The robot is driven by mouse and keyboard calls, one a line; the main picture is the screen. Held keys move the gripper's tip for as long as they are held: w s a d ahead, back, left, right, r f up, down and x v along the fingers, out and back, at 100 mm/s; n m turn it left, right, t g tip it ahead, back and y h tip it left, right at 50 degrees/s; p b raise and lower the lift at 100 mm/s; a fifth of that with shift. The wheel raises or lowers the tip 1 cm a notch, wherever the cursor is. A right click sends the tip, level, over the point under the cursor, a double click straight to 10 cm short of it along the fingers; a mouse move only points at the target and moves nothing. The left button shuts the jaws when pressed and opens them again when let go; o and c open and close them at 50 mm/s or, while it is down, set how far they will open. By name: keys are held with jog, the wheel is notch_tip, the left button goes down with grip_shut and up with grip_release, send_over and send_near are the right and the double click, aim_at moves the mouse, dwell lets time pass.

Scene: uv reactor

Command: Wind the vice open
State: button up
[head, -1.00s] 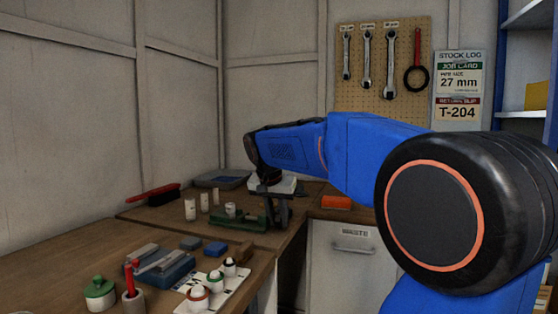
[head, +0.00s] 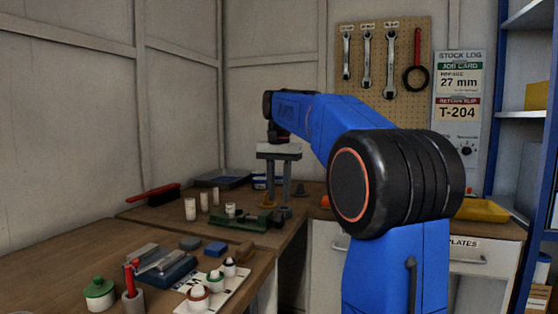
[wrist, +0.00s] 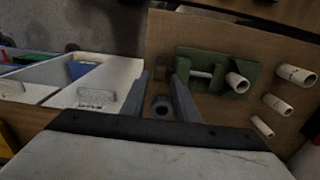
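My gripper (head: 278,205) points down at the vice's right end in the head view. In the wrist view my gripper (wrist: 163,75) has its two grey fingers apart, left of the vice. A dark-holed grey ring (wrist: 161,106) shows between the fingers; I cannot tell its height. No handle is clearly visible.
Several white tubes (head: 190,209) stand left of the vice. A red-handled brush (head: 153,194) and a grey tray (head: 222,179) lie behind. Open drawers (wrist: 98,88) show left in the wrist view.

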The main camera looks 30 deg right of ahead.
aim_at(279, 213)
notch_tip(279, 213, up, 10)
jog(key=shift+f, duration=0.15)
dwell(0.3)
jog(key=shift+o, duration=0.6)
